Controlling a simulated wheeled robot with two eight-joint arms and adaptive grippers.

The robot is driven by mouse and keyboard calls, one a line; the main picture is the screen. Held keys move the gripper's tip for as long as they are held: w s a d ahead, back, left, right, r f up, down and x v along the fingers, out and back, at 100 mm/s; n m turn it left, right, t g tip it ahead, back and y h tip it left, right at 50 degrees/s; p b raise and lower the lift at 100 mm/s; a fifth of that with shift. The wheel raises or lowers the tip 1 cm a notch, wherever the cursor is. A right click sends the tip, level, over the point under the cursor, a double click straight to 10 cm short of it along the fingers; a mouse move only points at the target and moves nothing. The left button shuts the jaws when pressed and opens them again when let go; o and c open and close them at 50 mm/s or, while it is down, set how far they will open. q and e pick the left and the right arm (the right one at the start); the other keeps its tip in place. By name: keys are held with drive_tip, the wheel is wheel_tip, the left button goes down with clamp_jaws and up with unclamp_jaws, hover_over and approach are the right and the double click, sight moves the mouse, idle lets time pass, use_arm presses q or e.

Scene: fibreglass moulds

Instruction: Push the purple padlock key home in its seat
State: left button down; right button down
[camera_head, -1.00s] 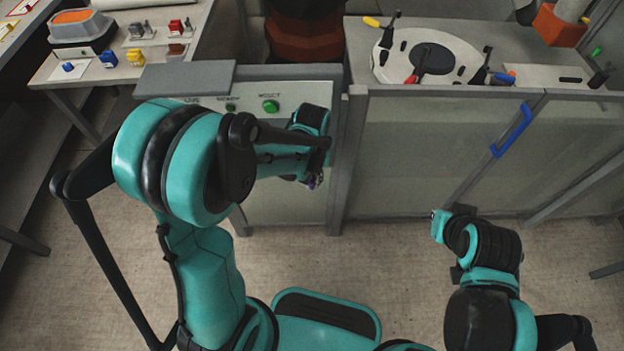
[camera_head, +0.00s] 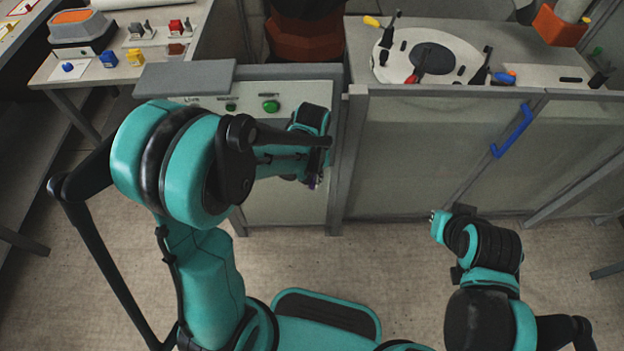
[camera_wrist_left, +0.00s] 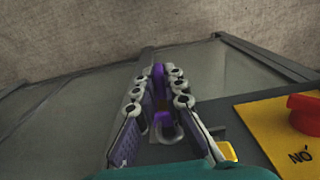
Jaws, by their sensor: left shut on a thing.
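My left gripper (camera_head: 315,181) is in front of the grey control cabinet, low on its right side. In the left wrist view its two fingers (camera_wrist_left: 160,80) are closed around the purple padlock key (camera_wrist_left: 158,76), which shows as a narrow purple strip between the pads. In the head view only a tiny purple spot shows at the fingertips. The key's seat cannot be made out; fingers and arm cover that area.
The cabinet panel has a green button (camera_head: 271,106). In the left wrist view a red knob (camera_wrist_left: 305,114) sits on a yellow plate (camera_wrist_left: 262,122), close right of the fingers. A bench with a white mould (camera_head: 450,62) stands at the right, with a blue handle (camera_head: 512,131) on its front.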

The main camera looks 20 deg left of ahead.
use_arm(q)
drive_tip(key=shift+w+a, duration=0.2)
drive_tip(key=shift+w, duration=0.45)
drive_tip(key=c, duration=1.5)
unclamp_jaws()
drive_tip(key=shift+c, duration=0.2)
drive_tip(key=shift+r, duration=0.1)
wheel_tip(320, 180, up, 12)
drive_tip(key=s+a+r+m+t, duration=0.2)
drive_tip(key=s+t, duration=0.5)
drive_tip(key=s, duration=0.4)
drive_tip(key=shift+s+a+m, duration=0.3)
drive_tip(key=shift+a+m, duration=0.3)
drive_tip(key=shift+a, duration=0.55)
